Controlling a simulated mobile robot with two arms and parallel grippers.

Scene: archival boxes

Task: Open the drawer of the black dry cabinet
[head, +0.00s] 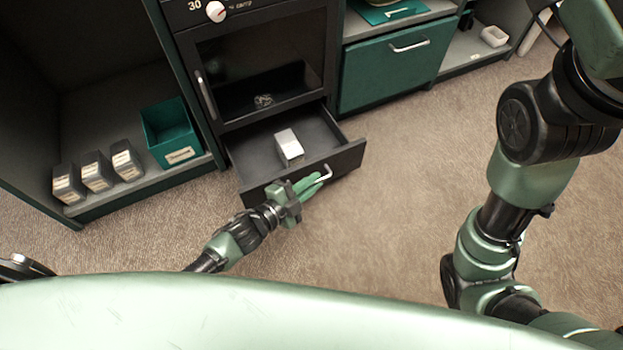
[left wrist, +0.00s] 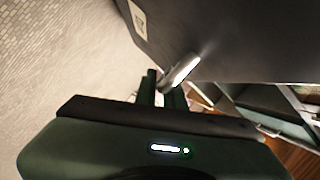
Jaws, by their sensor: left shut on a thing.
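The black dry cabinet (head: 265,25) stands at the top centre of the head view, with a dial on its upper panel. Its bottom drawer (head: 347,163) is pulled well out, and a white-and-grey box (head: 289,147) lies inside. My left gripper (head: 314,183) is at the drawer front, shut on the light metal handle (head: 327,172). In the left wrist view the handle (left wrist: 182,72) sits between the fingers against the dark drawer front (left wrist: 225,35). My right arm shows at the right, but its gripper is out of frame.
Left of the cabinet, a low shelf holds several grey boxes (head: 97,171) and an open green bin (head: 170,132). A closed green drawer unit (head: 385,70) stands on the right. The carpet (head: 390,200) before the drawer is clear.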

